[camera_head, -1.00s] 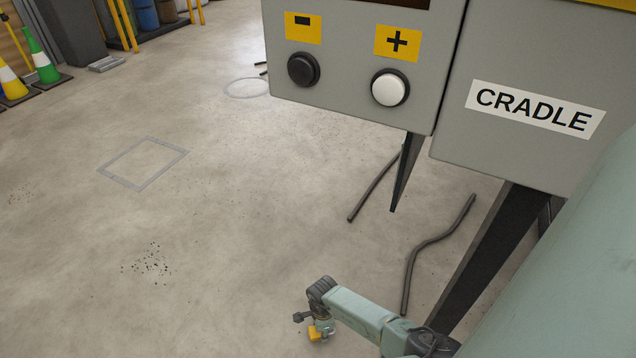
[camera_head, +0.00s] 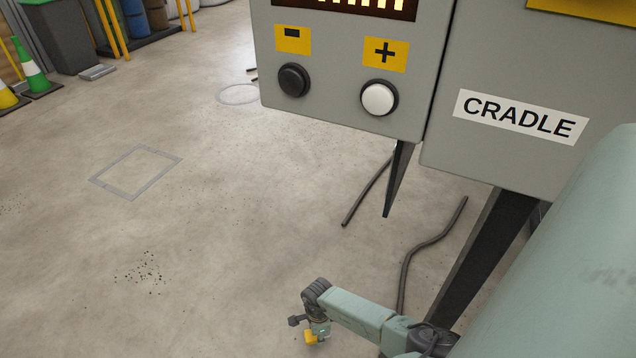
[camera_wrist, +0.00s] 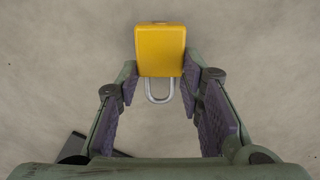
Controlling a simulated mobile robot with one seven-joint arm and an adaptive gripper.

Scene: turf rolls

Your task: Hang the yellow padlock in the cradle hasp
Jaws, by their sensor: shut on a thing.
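The yellow padlock (camera_wrist: 161,50) is in my gripper (camera_wrist: 160,85) in the wrist view. The two fingers are shut on its sides. Its silver shackle (camera_wrist: 159,95) points back toward the palm. In the head view my gripper (camera_head: 316,334) is low at the bottom, with the yellow padlock (camera_head: 310,338) showing small at its end. The grey cabinet with the CRADLE label (camera_head: 520,117) stands at the upper right in the head view. I see no hasp in either view.
A grey box with a black button (camera_head: 294,80) and a white button (camera_head: 378,97) hangs beside the cradle cabinet. A dark slanted leg (camera_head: 480,260) and a dark hose (camera_head: 420,250) are near my arm. Open concrete floor (camera_head: 220,230) lies to the left.

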